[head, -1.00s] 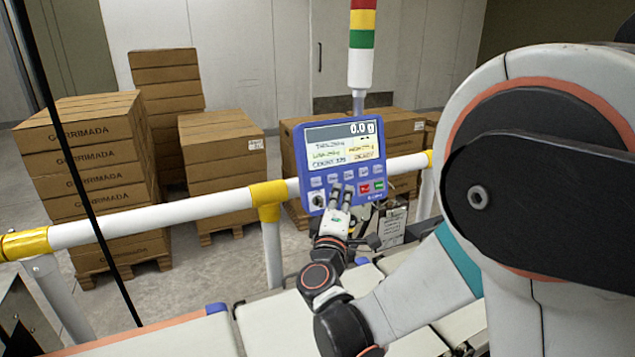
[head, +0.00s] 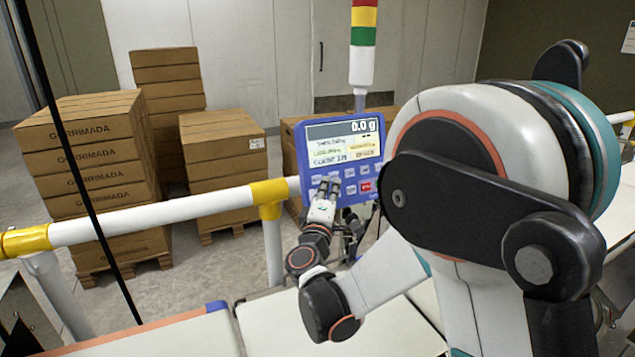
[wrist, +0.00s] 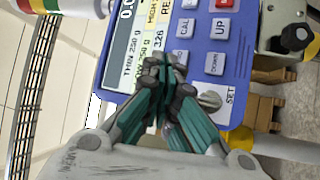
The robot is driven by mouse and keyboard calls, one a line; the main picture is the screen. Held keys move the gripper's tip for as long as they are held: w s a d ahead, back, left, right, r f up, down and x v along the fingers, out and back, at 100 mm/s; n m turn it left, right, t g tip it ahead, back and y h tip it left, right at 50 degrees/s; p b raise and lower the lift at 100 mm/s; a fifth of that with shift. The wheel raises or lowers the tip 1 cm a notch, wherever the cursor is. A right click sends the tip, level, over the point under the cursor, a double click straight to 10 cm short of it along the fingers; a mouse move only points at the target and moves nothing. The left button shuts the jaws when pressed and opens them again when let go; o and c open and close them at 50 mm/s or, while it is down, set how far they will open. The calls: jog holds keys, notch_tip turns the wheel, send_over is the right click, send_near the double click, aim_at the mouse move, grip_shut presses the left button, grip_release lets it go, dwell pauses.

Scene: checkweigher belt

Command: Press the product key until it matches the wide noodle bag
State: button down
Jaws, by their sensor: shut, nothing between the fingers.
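A blue control panel (head: 289,140) stands on a post in the head view. Its screen (head: 345,140) reads 0.0 g at the top, with smaller lines below that are too blurred to read fully. In the wrist view the sideways screen (wrist: 118,72) shows TMIN 250 g and 326. Grey keys marked CAL, UP (wrist: 221,28) and DOWN (wrist: 214,63) show beside it, with a SET switch (wrist: 210,99). My gripper (head: 328,184) is shut and empty, its tips (wrist: 164,62) over the lower left keys, hiding some. I cannot tell whether it touches one. No noodle bag is in view.
A white rail with yellow joints (head: 150,219) runs left of the panel. A signal tower (head: 363,45) rises behind it. Pale belt sections (head: 270,325) lie below my arm. Stacked cartons (head: 95,160) stand on the floor behind the rail.

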aim_at(328, 172)
jog(key=shift+w+a+f, duration=0.15)
jog(key=shift+w+a, duration=0.05)
jog(key=shift+w, duration=0.3)
jog(key=shift+w+a+f, duration=0.15)
jog(key=shift+w+a, duration=0.05)
jog(key=shift+w, duration=0.25)
jog(key=shift+w+b, duration=0.1)
jog(key=shift+b, duration=0.2)
dwell(0.6)
jog(key=shift+w+a+f, duration=0.1)
jog(key=shift+w+a, duration=0.05)
jog(key=shift+w, duration=0.1)
jog(key=shift+w+a+f, duration=0.1)
jog(key=shift+w+a, duration=0.05)
jog(key=shift+w, duration=0.2)
dwell(0.7)
dwell(0.3)
jog(key=shift+s+d+r, duration=0.2)
jog(key=shift+s+d, duration=0.1)
jog(key=shift+s, duration=0.45)
jog(key=s, duration=0.1)
jog(key=s+d+r, duration=0.1)
jog(key=s, duration=0.2)
jog(key=shift+s+d+r, duration=0.2)
jog(key=shift+d, duration=0.2)
